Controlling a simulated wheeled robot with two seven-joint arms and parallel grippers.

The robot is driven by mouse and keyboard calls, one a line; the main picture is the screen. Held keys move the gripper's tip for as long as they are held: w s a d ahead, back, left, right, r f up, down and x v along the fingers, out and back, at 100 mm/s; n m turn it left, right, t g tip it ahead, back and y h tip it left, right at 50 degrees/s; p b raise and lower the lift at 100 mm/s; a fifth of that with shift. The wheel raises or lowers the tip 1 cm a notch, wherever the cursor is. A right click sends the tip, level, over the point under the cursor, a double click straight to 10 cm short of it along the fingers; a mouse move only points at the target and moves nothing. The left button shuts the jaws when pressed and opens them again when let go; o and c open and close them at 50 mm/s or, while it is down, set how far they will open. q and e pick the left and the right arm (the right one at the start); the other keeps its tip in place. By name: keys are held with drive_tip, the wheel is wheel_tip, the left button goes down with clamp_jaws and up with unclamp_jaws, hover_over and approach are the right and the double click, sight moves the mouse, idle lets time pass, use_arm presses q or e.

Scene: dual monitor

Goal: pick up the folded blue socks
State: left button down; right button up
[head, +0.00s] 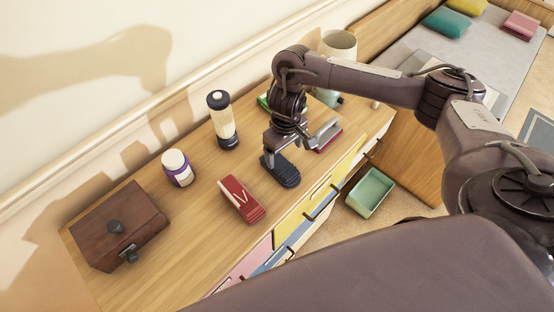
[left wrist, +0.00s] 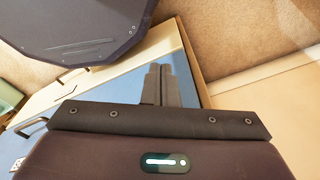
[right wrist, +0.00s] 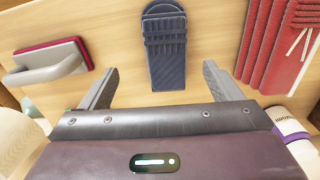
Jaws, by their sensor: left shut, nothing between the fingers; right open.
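The folded blue socks (head: 284,172) lie on the wooden dresser top, dark navy and ribbed, under my right gripper (head: 284,148). In the right wrist view the socks (right wrist: 166,50) lie between the lines of the two spread fingers, just beyond the fingertips. My right gripper (right wrist: 161,74) is open with nothing held. I cannot tell its exact height above the socks. My left gripper (left wrist: 160,72) shows in the left wrist view, shut and empty, over the dresser's front side. It does not show in the head view.
A folded red item (head: 241,199) lies left of the socks, and a red object with a grey handle (head: 326,134) lies right. A purple-and-white bottle (head: 178,168), a shaker bottle (head: 223,121) and a brown box (head: 114,226) stand farther left. A green bin (head: 370,192) is below.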

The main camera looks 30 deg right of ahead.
sight(282, 165)
drive_tip(key=f, duration=0.1)
drive_tip(key=f+b, duration=0.1)
drive_tip(key=f, duration=0.2)
drive_tip(key=shift+s+a+f+b, duration=0.2)
drive_tip(key=shift+a+f+b, duration=0.1)
drive_tip(key=shift+a+b, duration=0.1)
drive_tip(key=shift+w+f+b, duration=0.2)
drive_tip(key=shift+f+b, duration=0.1)
drive_tip(key=shift+f, duration=1.05)
drive_tip(key=c, duration=1.1)
use_arm(q)
drive_tip(key=s+f, duration=0.2)
drive_tip(key=f, duration=0.1)
drive_tip(key=shift+s, duration=0.2)
use_arm(e)
drive_tip(key=shift+o, duration=0.2)
